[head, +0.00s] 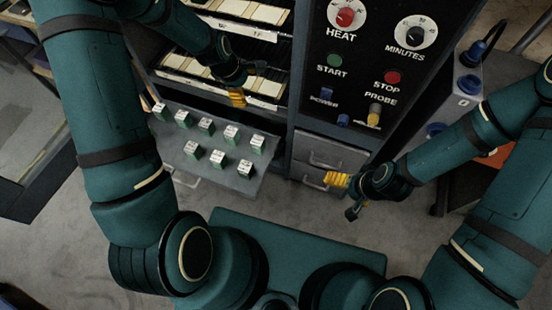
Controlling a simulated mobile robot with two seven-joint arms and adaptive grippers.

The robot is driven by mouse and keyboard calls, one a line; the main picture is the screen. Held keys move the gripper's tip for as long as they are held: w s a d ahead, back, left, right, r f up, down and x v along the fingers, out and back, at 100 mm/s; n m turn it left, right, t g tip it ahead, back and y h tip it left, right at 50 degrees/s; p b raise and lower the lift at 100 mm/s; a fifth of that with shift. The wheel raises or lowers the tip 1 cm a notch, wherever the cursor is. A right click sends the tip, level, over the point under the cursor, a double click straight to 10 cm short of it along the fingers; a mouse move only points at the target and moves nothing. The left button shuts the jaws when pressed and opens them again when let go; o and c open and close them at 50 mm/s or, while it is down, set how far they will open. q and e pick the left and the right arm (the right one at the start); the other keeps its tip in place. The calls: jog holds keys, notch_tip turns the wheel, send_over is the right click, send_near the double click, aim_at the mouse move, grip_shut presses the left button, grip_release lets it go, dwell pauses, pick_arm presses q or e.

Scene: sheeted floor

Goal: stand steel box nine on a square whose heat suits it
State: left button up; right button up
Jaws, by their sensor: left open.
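Several small green-and-white boxes (205,126) stand in two loose rows on a grey shelf (243,184) in front of the cabinet. Their labels are too small to read, so I cannot tell which is steel box nine. Pale squares (262,87) lie in rows on the cabinet's racks; any heat marks on them are unreadable. My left gripper (247,83) is open and empty, in front of the lower rack, above and beyond the boxes. My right gripper (345,195) has its fingers apart and looks empty, near the drawers to the right of the shelf.
A black panel carries a red HEAT dial (345,17), a MINUTES dial (415,34), a green START button (335,60) and a red STOP button (392,77). Drawers (325,158) sit below it. A grey unit (464,88) stands at right.

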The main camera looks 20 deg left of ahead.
pick_arm(q)
jog(key=s+d+f+m+g, duration=0.1)
jog(key=s+d+f+m, duration=0.3)
jog(key=s+d+m, duration=0.3)
jog(key=s+d+f+m+h, duration=0.1)
jog(key=s+d+f+m, duration=0.4)
jog(key=s+d+m, duration=0.3)
jog(key=s+m, duration=0.2)
jog(key=s, duration=0.2)
jog(key=shift+f+g, duration=0.15)
jog(key=shift+g, duration=0.25)
